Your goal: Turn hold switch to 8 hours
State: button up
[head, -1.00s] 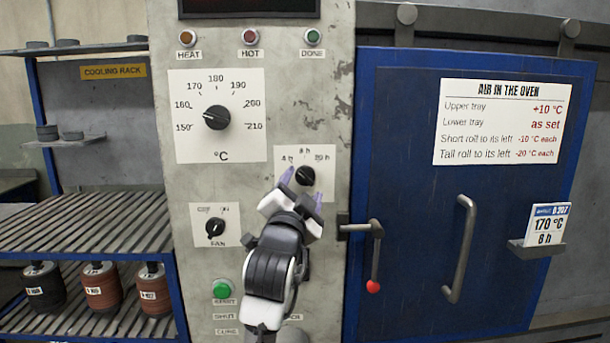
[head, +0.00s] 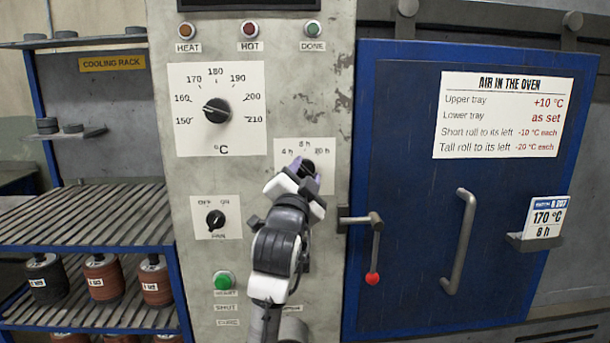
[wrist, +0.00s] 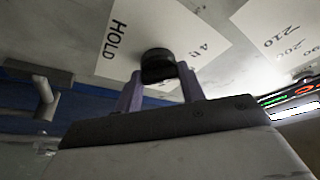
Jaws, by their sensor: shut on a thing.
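The hold switch is a black round knob (head: 307,167) on a white plate (head: 284,152) marked 4 h, 8 h and 20 h on the grey control panel. In the wrist view the knob (wrist: 158,65) sits between the purple fingertips, beside the words HOLD and 4 h. My gripper (head: 305,174) is shut on the knob, with one finger on each side. It also shows in the wrist view (wrist: 160,85). The knob's pointer is hidden, so I cannot tell its setting. A card (head: 546,222) on the door reads 170 °C, 8 h.
The temperature dial (head: 217,110) is up and left of my gripper, and the fan switch (head: 216,220) is lower left. The door latch lever (head: 374,250) with a red tip is close at right. The blue oven door (head: 410,120) is shut. A cooling rack stands at left.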

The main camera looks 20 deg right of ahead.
jog(key=shift+m, duration=0.3)
jog(key=m+g, duration=0.2)
jog(key=m, duration=0.2)
jog(key=shift+a, duration=0.15)
jog(key=m, duration=0.2)
jog(key=m+g, duration=0.1)
jog(key=m, duration=0.1)
jog(key=shift+r+m+g, duration=0.1)
jog(key=shift+m+g, duration=0.2)
jog(key=shift+m, duration=0.1)
jog(key=o, duration=1)
